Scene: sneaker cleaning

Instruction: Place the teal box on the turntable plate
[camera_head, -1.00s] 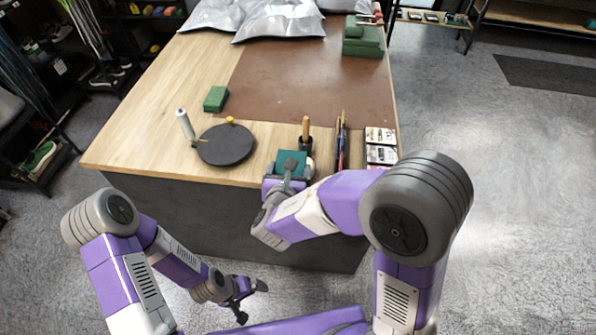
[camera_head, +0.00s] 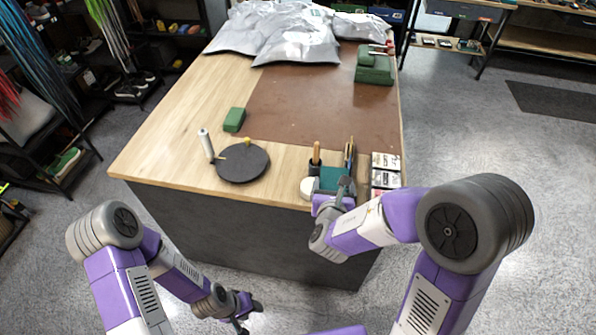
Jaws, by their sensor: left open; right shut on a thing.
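The teal box (camera_head: 330,177) is at the table's front edge, partly hidden by my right gripper. My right gripper (camera_head: 338,190) is shut on it; I cannot tell whether the box touches the tabletop. The dark round turntable plate (camera_head: 243,163) sits on the wood to the left of the box, with a small yellow knob at its back rim. Its top is bare. My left gripper (camera_head: 246,306) is open and empty, low in front of the table.
A white cylinder (camera_head: 206,145) stands at the plate's left edge, with a green block (camera_head: 234,120) behind. A wooden-handled brush (camera_head: 315,160), a white round item (camera_head: 309,187) and small cards (camera_head: 385,170) are near the box. Silver bags (camera_head: 290,38) lie at the back.

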